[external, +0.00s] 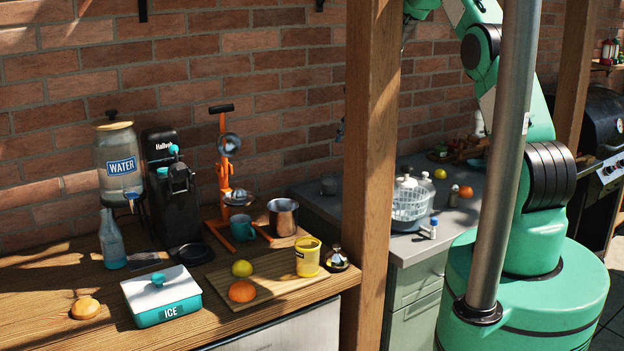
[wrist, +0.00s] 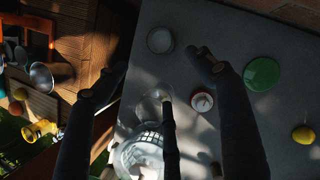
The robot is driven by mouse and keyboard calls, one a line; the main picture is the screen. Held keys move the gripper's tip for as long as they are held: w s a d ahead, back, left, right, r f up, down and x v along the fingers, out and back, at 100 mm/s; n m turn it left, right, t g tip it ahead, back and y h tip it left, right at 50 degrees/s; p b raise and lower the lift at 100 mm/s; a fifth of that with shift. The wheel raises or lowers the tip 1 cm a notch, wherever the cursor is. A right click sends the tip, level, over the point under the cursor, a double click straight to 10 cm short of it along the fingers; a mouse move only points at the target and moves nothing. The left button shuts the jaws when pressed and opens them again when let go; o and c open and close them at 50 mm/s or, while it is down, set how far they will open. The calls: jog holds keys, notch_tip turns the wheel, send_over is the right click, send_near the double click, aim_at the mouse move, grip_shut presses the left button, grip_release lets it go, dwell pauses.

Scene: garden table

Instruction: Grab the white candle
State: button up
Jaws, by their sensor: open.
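In the wrist view, a small round white thing with a reddish centre (wrist: 202,102) lies on the grey counter, close to my right-hand finger. It may be the white candle, but it is too small and dark to be sure. My gripper (wrist: 162,75) is open, its dark fingers spread over the counter, with nothing seen held. In the external view my gripper is mostly hidden behind the wooden post, and I cannot make out the candle for certain.
A white basket (external: 410,204) with bottles stands on the grey counter; it also shows in the wrist view (wrist: 138,152). A green round thing (wrist: 262,74) and a lemon (wrist: 303,135) lie right. A wooden post (external: 371,180) stands in front. The wooden counter (external: 50,275) is left.

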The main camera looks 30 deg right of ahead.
jog(key=shift+m, duration=0.7)
jog(key=w+f, duration=0.1)
jog(key=w+a+f+p, duration=0.1)
jog(key=f, duration=0.1)
jog(key=shift+w+f, duration=0.15)
jog(key=shift+f, duration=0.05)
jog(key=shift+f, duration=0.1)
send_over(329, 184)
jog(key=w+d, duration=0.1)
jog(key=d, duration=0.3)
jog(key=shift+w+a+f, duration=0.1)
jog(key=shift+a+f, duration=0.05)
jog(key=shift+f, duration=1.8)
jog(key=shift+w+a+f, duration=0.1)
jog(key=shift+f, duration=1.85)
jog(key=shift+s, duration=0.1)
jog(key=shift+p+x, duration=0.55)
jog(key=shift+x, duration=2)
jog(key=shift+a, duration=0.1)
jog(key=c, duration=1.5)
